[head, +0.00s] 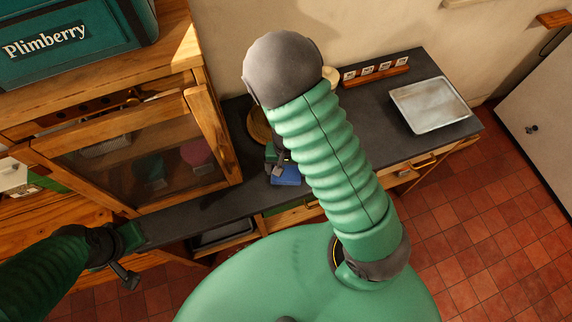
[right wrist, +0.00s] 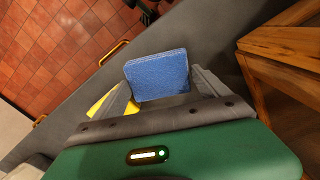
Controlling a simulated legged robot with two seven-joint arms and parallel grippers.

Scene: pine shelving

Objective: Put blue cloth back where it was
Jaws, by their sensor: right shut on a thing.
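The blue cloth (head: 287,176) is a small flat folded square over the dark worktop, just right of the glass-doored cabinet. In the right wrist view the blue cloth (right wrist: 157,76) sits between the two fingers of my right gripper (right wrist: 160,88), which is shut on it. In the head view my right gripper (head: 277,163) is mostly hidden behind its own arm. My left gripper (head: 127,258) is at the lower left, near the worktop's front edge and away from the cloth.
The dark worktop (head: 420,127) carries a metal tray (head: 430,105) and a wooden rack with labels (head: 376,72). A round wooden board (head: 258,122) lies partly behind my arm. A yellow thing (right wrist: 97,105) shows beside the gripper. The wooden cabinet (head: 215,135) stands close on the left.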

